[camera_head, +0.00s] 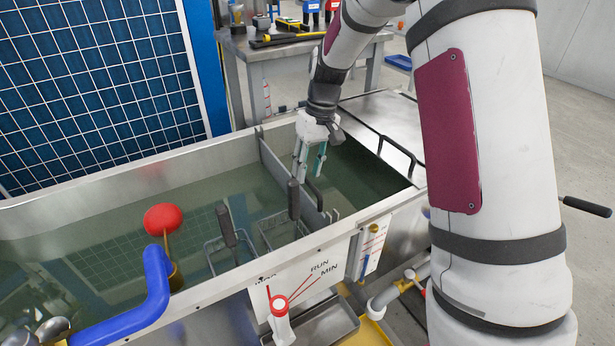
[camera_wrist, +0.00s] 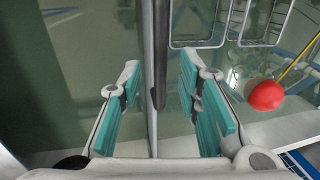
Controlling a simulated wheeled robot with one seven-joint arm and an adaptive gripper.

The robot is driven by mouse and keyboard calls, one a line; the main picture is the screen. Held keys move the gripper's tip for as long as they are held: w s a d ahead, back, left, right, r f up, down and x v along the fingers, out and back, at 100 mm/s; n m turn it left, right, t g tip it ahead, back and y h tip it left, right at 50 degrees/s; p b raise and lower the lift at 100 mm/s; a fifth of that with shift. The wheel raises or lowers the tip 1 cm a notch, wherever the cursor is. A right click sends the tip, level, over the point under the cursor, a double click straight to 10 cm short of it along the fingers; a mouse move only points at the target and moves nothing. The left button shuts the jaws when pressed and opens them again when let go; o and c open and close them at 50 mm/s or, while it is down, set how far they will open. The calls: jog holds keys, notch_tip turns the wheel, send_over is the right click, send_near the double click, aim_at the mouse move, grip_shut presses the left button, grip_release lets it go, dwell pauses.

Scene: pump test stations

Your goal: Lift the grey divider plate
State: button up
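The grey divider plate (camera_head: 273,160) stands upright across the water tank, its lower part under water. A dark handle (camera_head: 314,192) shows at its top edge. My gripper (camera_head: 309,174) is over the plate, pointing down. In the wrist view my gripper (camera_wrist: 160,72) is open, with one teal-padded finger on each side of the plate's thin top edge (camera_wrist: 149,100). Gaps show between the pads and the plate. How far the fingertips reach down the plate is hard to tell.
The metal tank (camera_head: 100,195) has wire baskets (camera_head: 283,232) left of the plate. A red float ball (camera_head: 163,219) and a blue pipe (camera_head: 150,295) are farther left. A metal cover (camera_head: 390,125) with a black handle lies right. A tool bench (camera_head: 290,45) stands behind.

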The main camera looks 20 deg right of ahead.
jog(key=shift+a+f, duration=0.15)
jog(key=shift+f, duration=0.55)
grip_shut()
jog(key=shift+r, duration=0.1)
notch_tip(320, 180, up, 16)
jog(key=p, duration=1.2)
jog(key=shift+f, duration=0.25)
jog(key=shift+w, duration=0.1)
